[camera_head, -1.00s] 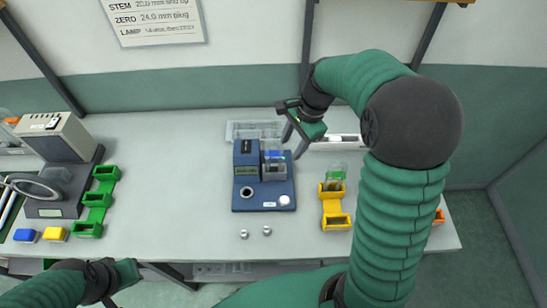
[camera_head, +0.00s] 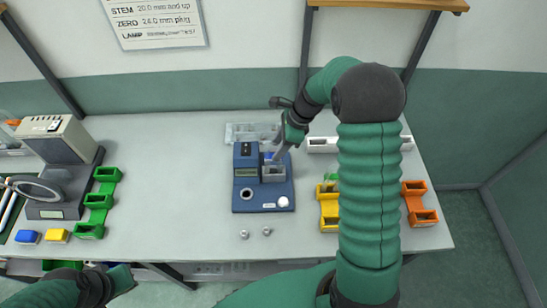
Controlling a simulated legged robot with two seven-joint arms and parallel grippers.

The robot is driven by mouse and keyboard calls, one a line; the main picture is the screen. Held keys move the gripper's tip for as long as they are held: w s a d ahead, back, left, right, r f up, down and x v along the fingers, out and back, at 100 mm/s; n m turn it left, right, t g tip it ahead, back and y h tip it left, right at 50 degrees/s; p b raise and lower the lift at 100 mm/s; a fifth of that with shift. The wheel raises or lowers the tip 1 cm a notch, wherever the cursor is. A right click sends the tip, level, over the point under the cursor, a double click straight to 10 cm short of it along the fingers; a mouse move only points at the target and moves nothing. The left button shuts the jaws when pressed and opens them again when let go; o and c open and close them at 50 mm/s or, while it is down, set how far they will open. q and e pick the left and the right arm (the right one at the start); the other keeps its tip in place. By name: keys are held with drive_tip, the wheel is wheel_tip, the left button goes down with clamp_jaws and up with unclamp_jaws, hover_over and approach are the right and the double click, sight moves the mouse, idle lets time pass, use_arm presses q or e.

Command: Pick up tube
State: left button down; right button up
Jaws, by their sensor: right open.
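I cannot clearly make out a tube; something small and blue (camera_head: 269,156) shows at the grey block (camera_head: 273,174) on the blue bench device (camera_head: 262,200), partly behind my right gripper. My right gripper (camera_head: 277,154) is open and points down and left, with its fingertips at the top of that block. Whether it touches anything there I cannot tell. My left gripper (camera_head: 122,279) is low at the left, in front of the table's front edge and away from the device; its jaw opening is not clear.
A clear tray (camera_head: 238,131) lies behind the device. Two small metal pieces (camera_head: 244,235) lie in front of it. Yellow (camera_head: 329,209), orange (camera_head: 415,203) and green (camera_head: 95,201) racks stand to the sides. A grey machine (camera_head: 62,140) is at the left; the table between is clear.

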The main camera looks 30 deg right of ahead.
drive_tip(key=a+f, duration=0.1)
drive_tip(key=a+f+p, duration=0.1)
drive_tip(key=f, duration=0.1)
drive_tip(key=shift+a+f, duration=0.2)
drive_tip(key=shift+f, duration=0.1)
drive_tip(key=shift+w+f, duration=0.1)
drive_tip(key=shift+f, duration=0.2)
drive_tip(key=shift+w+d+f, duration=0.1)
drive_tip(key=shift+d+f, duration=0.05)
drive_tip(key=shift+d, duration=0.4)
drive_tip(key=c, duration=0.5)
drive_tip(key=shift+a, duration=0.2)
drive_tip(key=c, duration=0.5)
drive_tip(key=shift+a, duration=0.15)
